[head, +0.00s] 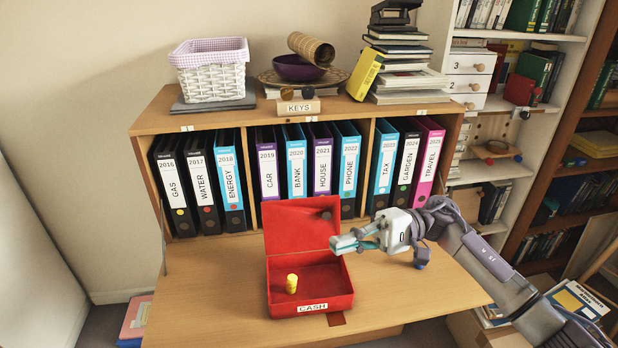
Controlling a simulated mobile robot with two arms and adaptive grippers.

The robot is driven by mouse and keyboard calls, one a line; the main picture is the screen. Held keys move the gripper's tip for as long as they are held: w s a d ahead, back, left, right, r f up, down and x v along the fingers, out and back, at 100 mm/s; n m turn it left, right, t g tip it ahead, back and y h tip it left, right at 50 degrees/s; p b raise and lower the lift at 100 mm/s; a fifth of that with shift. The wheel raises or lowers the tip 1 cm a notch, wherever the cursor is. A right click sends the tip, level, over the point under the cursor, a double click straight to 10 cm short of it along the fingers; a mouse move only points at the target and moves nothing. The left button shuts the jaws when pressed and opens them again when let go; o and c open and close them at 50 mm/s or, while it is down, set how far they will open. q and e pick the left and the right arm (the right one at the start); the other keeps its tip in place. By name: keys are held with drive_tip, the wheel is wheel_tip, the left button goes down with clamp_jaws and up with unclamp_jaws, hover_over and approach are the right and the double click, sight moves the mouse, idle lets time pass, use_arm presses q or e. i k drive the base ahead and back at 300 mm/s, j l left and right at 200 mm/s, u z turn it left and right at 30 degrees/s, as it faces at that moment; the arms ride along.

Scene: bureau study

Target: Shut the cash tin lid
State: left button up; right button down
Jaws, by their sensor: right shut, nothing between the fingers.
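The red cash tin (311,308) sits on the wooden desk flap with a CASH label on its front. Its lid (300,226) stands open, raised upright at the back of the tin. A small yellow cylinder (291,284) stands inside the tin on the left. My right gripper (338,245) comes in from the right. It is shut and empty, its tips in front of the lid's lower right part in the picture, above the tin's right back corner. I cannot tell whether it touches the lid. My left gripper is not in view.
A row of labelled binders (296,165) stands in the compartments behind the tin. The desk flap (210,290) is clear to the tin's left. A white basket (211,80) and stacked books (404,55) are on top of the bureau.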

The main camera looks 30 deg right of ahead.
sight(292, 225)
drive_tip(key=i+l, duration=0.75)
drive_tip(key=i, duration=0.1)
